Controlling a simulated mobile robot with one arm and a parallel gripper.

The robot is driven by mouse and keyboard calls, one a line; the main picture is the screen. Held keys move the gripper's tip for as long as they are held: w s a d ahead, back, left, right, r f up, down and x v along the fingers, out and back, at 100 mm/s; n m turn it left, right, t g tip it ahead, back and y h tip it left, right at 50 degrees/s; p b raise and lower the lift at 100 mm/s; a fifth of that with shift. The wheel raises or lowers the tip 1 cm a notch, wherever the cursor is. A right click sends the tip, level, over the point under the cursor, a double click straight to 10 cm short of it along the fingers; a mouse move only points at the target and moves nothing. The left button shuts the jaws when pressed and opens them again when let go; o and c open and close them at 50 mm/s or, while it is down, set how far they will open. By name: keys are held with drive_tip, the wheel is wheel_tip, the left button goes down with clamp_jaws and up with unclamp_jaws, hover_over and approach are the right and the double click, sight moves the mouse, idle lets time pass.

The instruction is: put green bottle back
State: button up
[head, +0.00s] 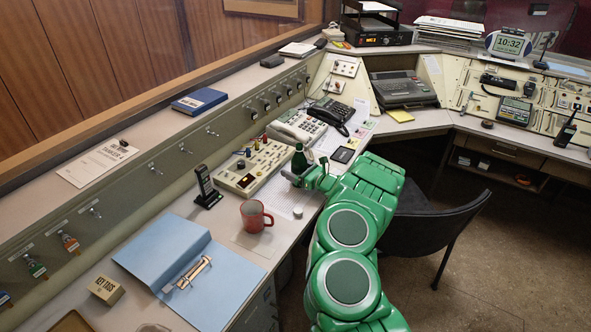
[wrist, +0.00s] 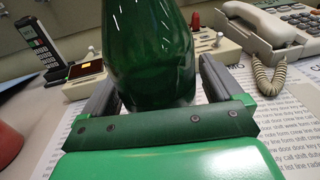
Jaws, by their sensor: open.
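The green bottle (head: 299,160) stands upright on a printed paper sheet on the desk, beside the beige switch panel. In the wrist view the bottle (wrist: 150,50) fills the middle, between the two grey fingers of my gripper (wrist: 155,92). My gripper is open around the bottle; in the head view my gripper (head: 302,178) is at the bottle's base, partly hidden by my green arm. The bottle's top is cut off in the wrist view.
A red mug (head: 252,216), a cordless handset (head: 206,188), the switch panel (head: 252,165) and a beige telephone (head: 296,126) stand close by. An open blue folder (head: 190,272) lies at the front left. A dark chair (head: 432,235) stands right of my arm.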

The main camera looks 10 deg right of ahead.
drive_tip(key=shift+r, duration=0.15)
drive_tip(key=shift+s+d, duration=0.25)
drive_tip(key=shift+d, duration=0.05)
drive_tip(key=v, duration=1.1)
drive_tip(key=shift+s, duration=0.15)
